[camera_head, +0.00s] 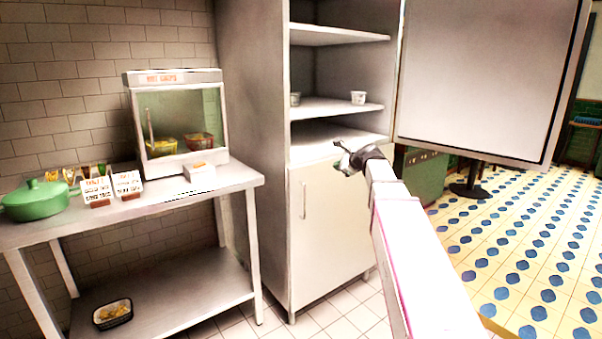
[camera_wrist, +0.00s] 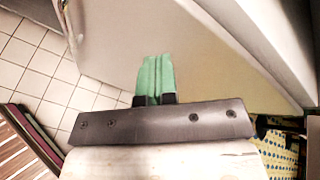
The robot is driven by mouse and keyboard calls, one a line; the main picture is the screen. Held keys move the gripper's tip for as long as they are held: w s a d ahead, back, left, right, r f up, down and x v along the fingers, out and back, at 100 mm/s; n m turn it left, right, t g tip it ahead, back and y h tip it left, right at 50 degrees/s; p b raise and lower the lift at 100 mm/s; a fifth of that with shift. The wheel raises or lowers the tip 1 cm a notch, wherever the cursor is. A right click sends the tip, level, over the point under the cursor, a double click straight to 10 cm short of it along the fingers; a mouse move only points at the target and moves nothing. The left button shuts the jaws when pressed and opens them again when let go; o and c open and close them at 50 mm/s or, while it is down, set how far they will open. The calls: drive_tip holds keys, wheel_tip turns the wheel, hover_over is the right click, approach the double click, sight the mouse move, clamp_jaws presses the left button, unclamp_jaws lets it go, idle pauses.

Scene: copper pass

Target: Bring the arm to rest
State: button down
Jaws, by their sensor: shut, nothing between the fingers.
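The cabinet's lower door (camera_head: 328,225) is behind and below the gripper in the head view. The wrist view shows a pale panel beyond the fingertips. I cannot tell whether the gripper touches the cabinet.
The cabinet's upper door (camera_head: 480,75) stands open to the right of my arm. Two small cups, one a white cup (camera_head: 358,97), stand on a shelf. A steel table (camera_head: 150,210) at left bears a warmer (camera_head: 178,115) and a green pot (camera_head: 36,200). Tiled floor (camera_head: 520,250) lies open at right.

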drive_tip(key=s+f+n+g+h, duration=0.2)
drive_tip(key=s+f+n, duration=0.4)
drive_tip(key=f, duration=0.5)
drive_tip(key=s+f+n+g+h, duration=0.2)
drive_tip(key=s+f+n+g, duration=0.1)
drive_tip(key=s+f, duration=0.65)
drive_tip(key=s+d+f+n+g+h, duration=0.2)
drive_tip(key=s+f+n, duration=0.3)
drive_tip(key=s+f, duration=0.2)
drive_tip(key=s+d+f+n+g+h, duration=0.2)
drive_tip(key=s+f+n, duration=0.3)
drive_tip(key=s+f, duration=0.3)
drive_tip(key=shift+s+f+n+g, duration=0.15)
drive_tip(key=shift+s+n+g, duration=0.2)
drive_tip(key=shift+s, duration=0.25)
